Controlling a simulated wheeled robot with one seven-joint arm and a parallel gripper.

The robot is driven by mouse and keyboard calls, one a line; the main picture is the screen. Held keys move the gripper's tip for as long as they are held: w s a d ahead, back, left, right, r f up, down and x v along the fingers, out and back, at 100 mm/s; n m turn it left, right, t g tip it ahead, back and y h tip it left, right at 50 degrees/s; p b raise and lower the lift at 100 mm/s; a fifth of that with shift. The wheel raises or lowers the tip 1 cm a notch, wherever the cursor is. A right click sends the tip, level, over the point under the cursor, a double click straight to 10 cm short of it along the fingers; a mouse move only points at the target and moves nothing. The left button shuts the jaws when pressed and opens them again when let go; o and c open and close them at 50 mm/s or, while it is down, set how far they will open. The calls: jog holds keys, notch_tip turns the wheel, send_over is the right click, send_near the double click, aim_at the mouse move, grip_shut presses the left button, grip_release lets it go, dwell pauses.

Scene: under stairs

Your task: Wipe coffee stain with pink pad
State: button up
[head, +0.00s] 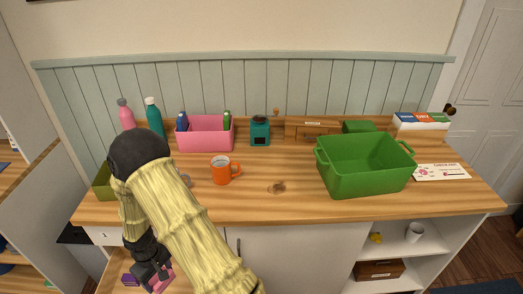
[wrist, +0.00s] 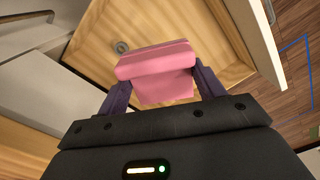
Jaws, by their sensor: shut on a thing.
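The pink pad (wrist: 157,62) is between the two fingers of my gripper (wrist: 160,85) in the wrist view, and the gripper is shut on it. In the head view my gripper (head: 152,273) is low at the left, over the open drawer below the counter, with a bit of the pink pad (head: 164,284) showing. The coffee stain (head: 277,188) is a small brown patch on the wooden counter, right of the orange mug and left of the green crate. My gripper is well below and left of it.
An orange mug (head: 220,170) stands left of the stain, and a large green crate (head: 365,182) stands right. A pink bin (head: 205,140) and a teal grinder (head: 260,132) are behind. Counter around the stain is clear.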

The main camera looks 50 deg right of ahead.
jog(key=d+r+m+p, duration=0.2)
jog(key=d+r+p, duration=0.1)
jog(key=r+p, duration=0.9)
jog(key=shift+w+d+m+p, duration=0.25)
jog(key=shift+m+p, duration=0.15)
jog(key=shift+p, duration=0.6)
jog(key=shift+f, duration=0.1)
jog(key=shift+a, duration=0.15)
